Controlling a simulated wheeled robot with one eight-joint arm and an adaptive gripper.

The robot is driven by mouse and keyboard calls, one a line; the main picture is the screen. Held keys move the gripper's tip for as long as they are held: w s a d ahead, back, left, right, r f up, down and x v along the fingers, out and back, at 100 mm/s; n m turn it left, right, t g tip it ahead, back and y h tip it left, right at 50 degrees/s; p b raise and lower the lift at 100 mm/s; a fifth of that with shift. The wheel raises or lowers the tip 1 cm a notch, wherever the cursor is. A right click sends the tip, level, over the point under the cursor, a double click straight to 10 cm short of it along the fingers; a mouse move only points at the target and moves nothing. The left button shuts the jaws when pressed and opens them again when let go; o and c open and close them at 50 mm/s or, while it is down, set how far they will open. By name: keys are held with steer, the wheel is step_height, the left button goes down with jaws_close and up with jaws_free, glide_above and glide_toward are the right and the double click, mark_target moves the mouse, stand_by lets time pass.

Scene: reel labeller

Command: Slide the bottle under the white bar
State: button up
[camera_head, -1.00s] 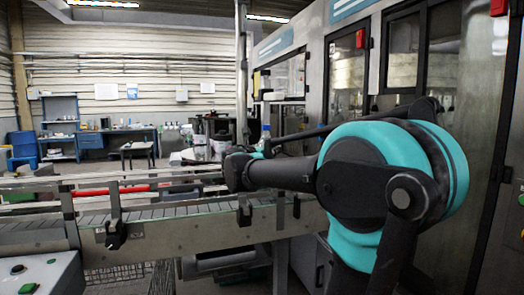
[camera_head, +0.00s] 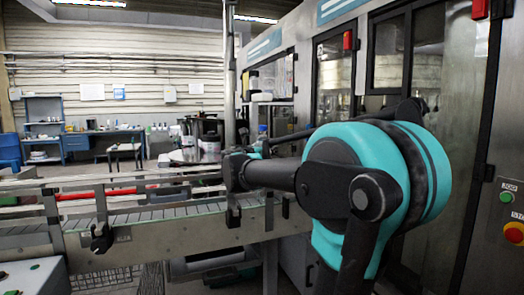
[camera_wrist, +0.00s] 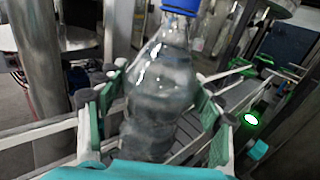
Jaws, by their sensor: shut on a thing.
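A clear bottle (camera_wrist: 160,85) with a blue cap (camera_wrist: 181,6) stands between the green-padded fingers of my gripper (camera_wrist: 157,108) in the wrist view. The gripper is shut on the bottle's body. The bottle looks roughly upright, slightly tilted in the picture; its base is hidden. In the head view only the blue cap (camera_head: 263,129) shows clearly beyond my arm, and the fingers are mostly hidden. Pale rails (camera_wrist: 50,130) run beside the conveyor in the wrist view. I cannot tell which one is the white bar, or whether the bottle touches the conveyor.
The slatted conveyor (camera_head: 150,217) crosses the left and middle of the head view, with guide rails and dark brackets (camera_head: 101,238). A metal post (camera_head: 229,80) rises behind it. The machine cabinet (camera_head: 300,90) fills the right side, with a button panel (camera_head: 510,212) at the edge.

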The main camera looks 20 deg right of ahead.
steer(key=o, duration=2)
steer(key=shift+c, duration=0.2)
steer(key=shift+s, duration=0.1)
steer(key=v, duration=1.1)
steer(key=shift+s+a, duration=0.3)
